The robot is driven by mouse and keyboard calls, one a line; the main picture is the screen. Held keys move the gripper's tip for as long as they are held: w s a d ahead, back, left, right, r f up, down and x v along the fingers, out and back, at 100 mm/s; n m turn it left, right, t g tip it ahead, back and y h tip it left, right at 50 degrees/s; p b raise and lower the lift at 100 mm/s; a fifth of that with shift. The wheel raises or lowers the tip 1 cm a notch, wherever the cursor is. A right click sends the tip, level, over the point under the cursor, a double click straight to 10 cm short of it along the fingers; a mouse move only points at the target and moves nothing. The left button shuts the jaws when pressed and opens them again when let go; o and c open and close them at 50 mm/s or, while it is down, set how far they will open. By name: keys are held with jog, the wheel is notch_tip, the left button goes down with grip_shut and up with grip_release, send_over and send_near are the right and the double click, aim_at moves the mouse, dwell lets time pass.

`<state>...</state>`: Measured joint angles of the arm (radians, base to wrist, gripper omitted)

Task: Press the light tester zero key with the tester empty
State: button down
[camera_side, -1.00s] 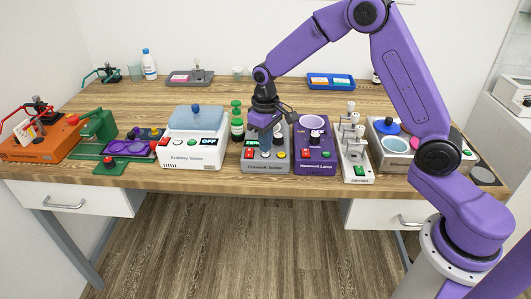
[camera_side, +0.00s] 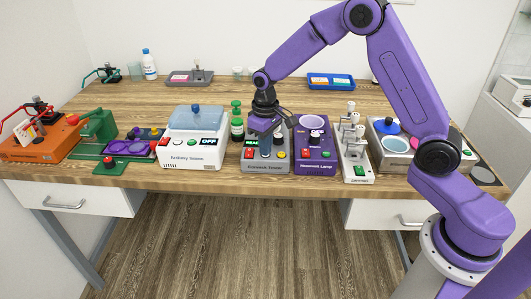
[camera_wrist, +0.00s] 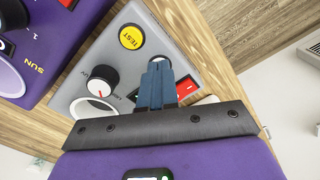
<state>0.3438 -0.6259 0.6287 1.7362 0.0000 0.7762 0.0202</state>
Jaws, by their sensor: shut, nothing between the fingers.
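The light tester (camera_side: 265,168) is a grey box in the middle of the desk, also in the wrist view (camera_wrist: 185,45). Its small green display (camera_side: 251,143) seems to read READY. On its front are a red switch (camera_side: 249,153), a yellow TEST button (camera_side: 281,155) and, between them, a pale round key (camera_wrist: 160,59). My gripper (camera_side: 265,154) is shut and empty, pointing down. In the wrist view its blue fingertips (camera_wrist: 157,66) are at that key and partly cover it; I cannot tell whether they press it. The white-ringed port (camera_wrist: 92,106) shows nothing in it, but is partly hidden.
A purple lamp box (camera_side: 315,168) stands close on the tester's right. A white rack (camera_side: 358,170) stands farther right. The desk behind is mostly clear.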

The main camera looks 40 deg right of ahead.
notch_tip(320, 180, up, 8)
dwell(1.1)
jog(key=s+a+r+n, duration=0.2)
jog(key=s, duration=0.6)
jog(key=s+a+r+n, duration=0.1)
jog(key=s+a+n, duration=0.15)
jog(key=s, duration=0.65)
jog(key=s+d+n, duration=0.2)
jog(key=s+d, duration=0.1)
jog(key=s, duration=0.6)
jog(key=s+d+n, duration=0.2)
jog(key=s+n, duration=0.1)
jog(key=s, duration=0.5)
jog(key=shift+s+d+f, duration=0.35)
jog(key=shift+d+f, duration=0.05)
